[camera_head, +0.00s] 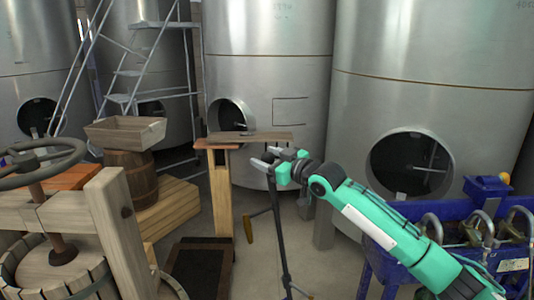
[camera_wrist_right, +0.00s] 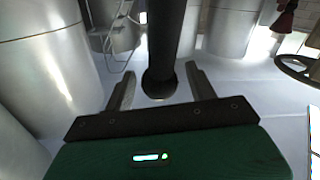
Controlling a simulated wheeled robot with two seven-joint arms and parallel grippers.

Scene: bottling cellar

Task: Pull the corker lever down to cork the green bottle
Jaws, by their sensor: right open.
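The corker appears to be the thin dark upright stand (camera_head: 281,240) in the middle of the head view, with splayed feet at its base and a yellowish handle (camera_head: 248,229) hanging at its left. My right gripper (camera_head: 268,160) is at the top of this stand. In the right wrist view a thick dark bar with a rounded end (camera_wrist_right: 163,75) lies between the two spread fingers (camera_wrist_right: 160,92), probably the lever. The fingers are open, and I cannot tell whether they touch it. I cannot make out the green bottle. My left gripper is out of view.
A wooden scale-like post (camera_head: 221,190) with a dark platform stands left of the corker. A wooden press (camera_head: 115,235) fills the lower left, and a barrel (camera_head: 132,178) stands behind it. A blue filler (camera_head: 378,265) is at right. Steel tanks (camera_head: 268,70) line the back.

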